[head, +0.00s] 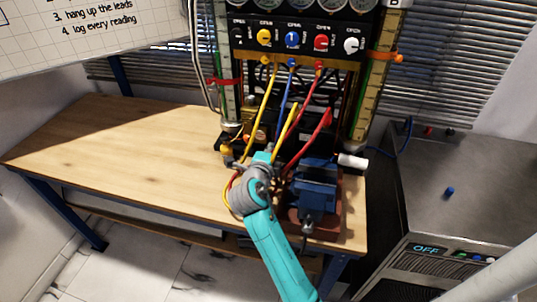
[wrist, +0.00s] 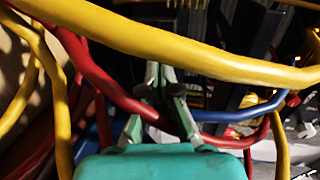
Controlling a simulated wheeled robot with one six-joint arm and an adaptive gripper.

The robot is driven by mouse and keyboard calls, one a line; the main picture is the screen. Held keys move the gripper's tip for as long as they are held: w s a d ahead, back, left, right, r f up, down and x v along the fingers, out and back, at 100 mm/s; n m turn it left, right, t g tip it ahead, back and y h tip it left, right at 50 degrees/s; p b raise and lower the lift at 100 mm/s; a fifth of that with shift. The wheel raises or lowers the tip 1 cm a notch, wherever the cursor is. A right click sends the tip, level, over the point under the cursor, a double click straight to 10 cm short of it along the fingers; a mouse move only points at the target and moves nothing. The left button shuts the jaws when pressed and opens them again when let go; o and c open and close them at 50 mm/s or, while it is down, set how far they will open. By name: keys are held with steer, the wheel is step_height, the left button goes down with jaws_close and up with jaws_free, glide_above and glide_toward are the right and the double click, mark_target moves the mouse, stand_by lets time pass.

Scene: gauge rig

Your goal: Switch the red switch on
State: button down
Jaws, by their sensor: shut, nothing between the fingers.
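A red knob (head: 324,42) sits on the black panel of the rig in the head view, between a blue knob and a white one. It is the likeliest red switch; its on or off position is too small to tell. My gripper (head: 266,153) is well below the panel, among the hanging leads near the tabletop. In the wrist view my gripper (wrist: 162,75) is shut and empty, with leads crossing in front of and around its fingers. The red knob does not show clearly in the wrist view.
Yellow, blue and red leads (head: 261,110) hang from the panel around my gripper. A blue vise (head: 315,190) stands just right of it on the wooden bench (head: 110,140). The bench's left part is clear. A metal cabinet (head: 480,185) stands at the right, its display reading OFF.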

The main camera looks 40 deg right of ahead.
mark_target(278, 133)
steer(key=x, duration=0.8)
steer(key=shift+r, duration=0.1)
steer(key=shift+w+d+y, duration=0.2)
steer(key=shift+d+y, duration=0.1)
